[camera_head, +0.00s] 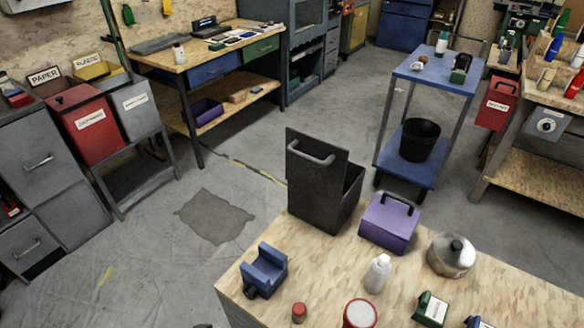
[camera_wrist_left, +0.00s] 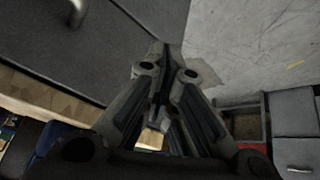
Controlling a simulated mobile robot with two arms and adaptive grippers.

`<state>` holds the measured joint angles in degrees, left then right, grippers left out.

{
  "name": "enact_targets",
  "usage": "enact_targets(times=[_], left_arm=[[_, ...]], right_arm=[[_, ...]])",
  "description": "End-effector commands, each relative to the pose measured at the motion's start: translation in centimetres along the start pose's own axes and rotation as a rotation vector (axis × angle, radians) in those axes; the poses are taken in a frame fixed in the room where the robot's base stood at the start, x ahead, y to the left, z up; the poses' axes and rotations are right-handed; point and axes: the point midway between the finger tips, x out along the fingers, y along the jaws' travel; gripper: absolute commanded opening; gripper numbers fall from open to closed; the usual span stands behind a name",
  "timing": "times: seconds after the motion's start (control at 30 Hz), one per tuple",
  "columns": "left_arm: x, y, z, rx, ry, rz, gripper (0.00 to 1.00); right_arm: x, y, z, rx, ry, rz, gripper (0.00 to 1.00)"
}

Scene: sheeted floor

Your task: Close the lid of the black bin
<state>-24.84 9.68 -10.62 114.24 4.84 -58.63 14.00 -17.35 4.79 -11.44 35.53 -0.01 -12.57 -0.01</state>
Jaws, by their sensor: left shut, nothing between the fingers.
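The black bin (camera_head: 325,185) stands upright on the front wooden table, at its far left edge. Its black lid (camera_head: 313,172) is raised, with a grey bar handle (camera_head: 311,153) facing me. The bin's opening is partly hidden behind the lid. My left gripper (camera_wrist_left: 163,85) shows in the left wrist view, shut and empty. A dark panel (camera_wrist_left: 65,45) with a grey handle fills the upper left of that view; I cannot tell what it belongs to. In the head view no gripper is clearly seen near the bin. My right gripper is in neither view.
On the front table (camera_head: 500,290) are a purple box (camera_head: 390,222) right beside the bin, a metal pot (camera_head: 451,254), a white bottle (camera_head: 378,273) and a blue vise-like block (camera_head: 264,271). A blue cart (camera_head: 440,68) stands behind. The floor left of the table is open.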

Motion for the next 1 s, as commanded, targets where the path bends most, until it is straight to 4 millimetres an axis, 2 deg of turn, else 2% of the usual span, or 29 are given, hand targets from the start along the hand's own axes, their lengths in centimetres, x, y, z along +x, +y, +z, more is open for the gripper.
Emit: enact_targets(times=[0.07,0.17,0.27,0.4,0.57,0.7,0.83,1.0], left_arm=[[-2.2,0.7,-1.6,-0.009,0.031,0.015,0.00],[-5.0,1.6,-3.5,-0.025,0.071,0.037,0.00],[-7.8,3.6,-7.2,-0.096,0.175,0.111,0.00],[-9.4,6.7,-12.5,-0.265,0.326,0.283,0.00],[-11.5,9.7,-17.8,-0.472,0.450,0.521,0.00],[-13.8,11.7,-21.9,-0.661,0.509,0.764,0.00],[-16.0,12.6,-24.6,-0.807,0.520,0.964,0.00],[-17.9,12.9,-26.7,-0.927,0.509,1.139,0.00]], right_arm=[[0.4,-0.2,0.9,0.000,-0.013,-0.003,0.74],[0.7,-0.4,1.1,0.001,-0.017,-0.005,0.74],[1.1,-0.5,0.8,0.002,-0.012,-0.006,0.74],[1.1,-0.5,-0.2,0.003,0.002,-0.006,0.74],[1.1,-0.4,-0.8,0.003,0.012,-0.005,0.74],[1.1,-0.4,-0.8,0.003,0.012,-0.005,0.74],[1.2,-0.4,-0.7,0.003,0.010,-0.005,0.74],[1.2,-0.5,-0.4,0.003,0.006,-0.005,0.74]])
